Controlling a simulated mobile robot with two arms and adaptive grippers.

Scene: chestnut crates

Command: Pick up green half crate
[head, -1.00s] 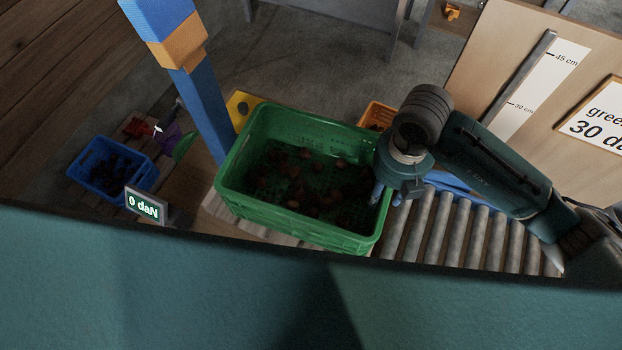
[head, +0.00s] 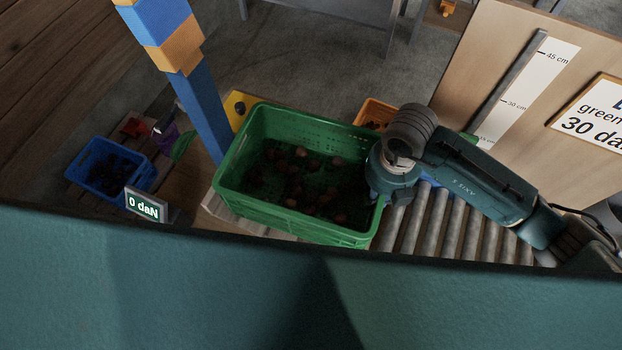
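The green half crate (head: 290,218) stands in the middle of the head view with several brown chestnuts (head: 300,152) lying on its floor. It appears level. My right arm comes in from the right, and my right gripper (head: 378,194) is at the crate's right end, close against the rim. The wrist covers most of the gripper and part of that end wall, so its fingers and any contact are hidden. My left gripper is not in view.
A roller conveyor (head: 450,222) runs right of the crate. A display reading 0 daN (head: 144,205) and a blue crate (head: 105,172) are left. A blue-and-orange post (head: 205,115) rises behind the crate's left end. An orange crate (head: 372,113) stands behind. A board (head: 480,60) stands at right.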

